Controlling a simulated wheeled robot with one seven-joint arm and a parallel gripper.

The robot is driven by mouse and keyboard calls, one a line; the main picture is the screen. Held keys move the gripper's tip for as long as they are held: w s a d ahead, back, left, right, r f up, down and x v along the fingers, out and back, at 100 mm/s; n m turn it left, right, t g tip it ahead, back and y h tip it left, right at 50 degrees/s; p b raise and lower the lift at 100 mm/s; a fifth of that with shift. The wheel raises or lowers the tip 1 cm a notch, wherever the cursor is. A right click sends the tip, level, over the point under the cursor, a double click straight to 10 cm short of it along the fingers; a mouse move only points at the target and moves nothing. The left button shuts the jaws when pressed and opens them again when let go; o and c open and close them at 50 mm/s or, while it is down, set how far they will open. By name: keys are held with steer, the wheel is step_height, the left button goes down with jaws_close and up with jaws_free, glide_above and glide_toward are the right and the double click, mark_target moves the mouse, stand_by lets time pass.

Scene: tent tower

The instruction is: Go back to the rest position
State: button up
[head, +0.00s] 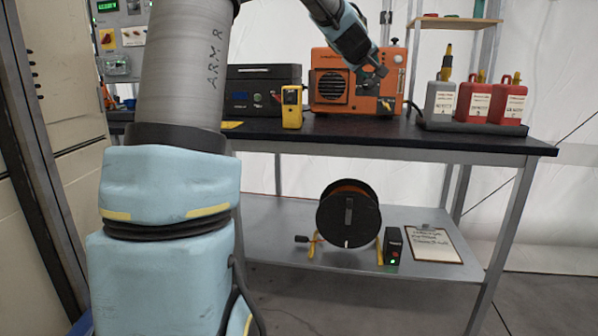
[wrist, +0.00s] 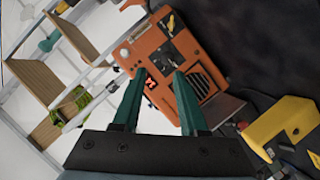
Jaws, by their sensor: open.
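My gripper (head: 376,78) is in the air above the black table top, in front of the orange unit (head: 327,84) in the head view. Its two green fingers (wrist: 161,74) stand apart in the wrist view, with nothing between them. The orange unit (wrist: 176,57) shows beyond the fingertips in that view. My arm comes down from the top of the head view and is tilted. Part of the orange unit's front is hidden behind the gripper in the head view.
A yellow meter (head: 291,107) and a black case (head: 256,88) stand left of the orange unit. Several bottles stand in a black tray (head: 471,126) at right. A cable reel (head: 348,213), small black box (head: 394,246) and clipboard (head: 432,243) are on the lower shelf.

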steer(key=s+a+f+m+g+y+b, duration=0.15)
steer(key=s+a+f, duration=0.25)
steer(key=f, duration=0.4)
steer(key=s+a+f+m+g+y+b, duration=0.1)
steer(key=s+a+f+g+b, duration=0.2)
steer(key=f, duration=0.6)
steer(key=s+a+f+m+g+y+b, duration=0.1)
steer(key=s+a+f, duration=0.35)
steer(key=f, duration=0.35)
steer(key=s+a+f+m+g+y+b, duration=0.1)
steer(key=s+a+f+g, duration=0.1)
steer(key=s+a+f, duration=0.5)
steer(key=s+a+f+g+y+b, duration=0.1)
steer(key=s+a+f+g+b, duration=0.15)
steer(key=s+f, duration=0.4)
steer(key=s+a+f+m+g+y+b, duration=0.1)
steer(key=s+a+f+g, duration=0.1)
steer(key=s+a+f, duration=0.5)
step_height(320, 180, up, 36)
steer(key=s+d+p, duration=0.2)
steer(key=p, duration=3.2)
